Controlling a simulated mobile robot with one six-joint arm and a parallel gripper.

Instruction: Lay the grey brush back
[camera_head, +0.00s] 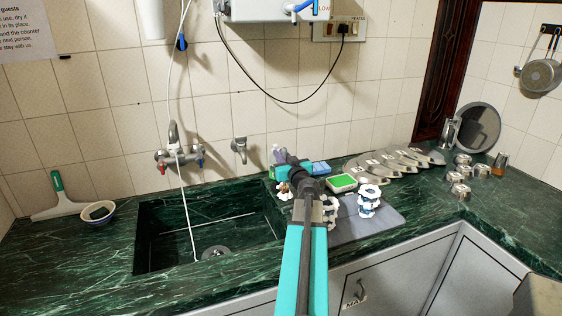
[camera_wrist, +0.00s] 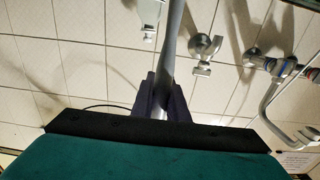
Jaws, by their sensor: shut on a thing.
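My gripper (camera_wrist: 161,100) is shut on a slim grey handle, which I take to be the grey brush (camera_wrist: 170,42). The handle runs from between the dark fingers out of the top of the wrist view, so its far end is hidden there. In the head view my arm reaches over the counter just right of the sink, in front of the tiled wall. The gripper and brush are small and largely hidden behind the arm there.
The green marble sink (camera_head: 180,232) lies left of my arm. A green sponge (camera_head: 342,182), a blue-white stack (camera_head: 368,197) and a grey mat (camera_head: 375,222) are to its right, with several metal plates (camera_head: 395,163) behind. Wall taps (camera_head: 180,157) stand above the sink.

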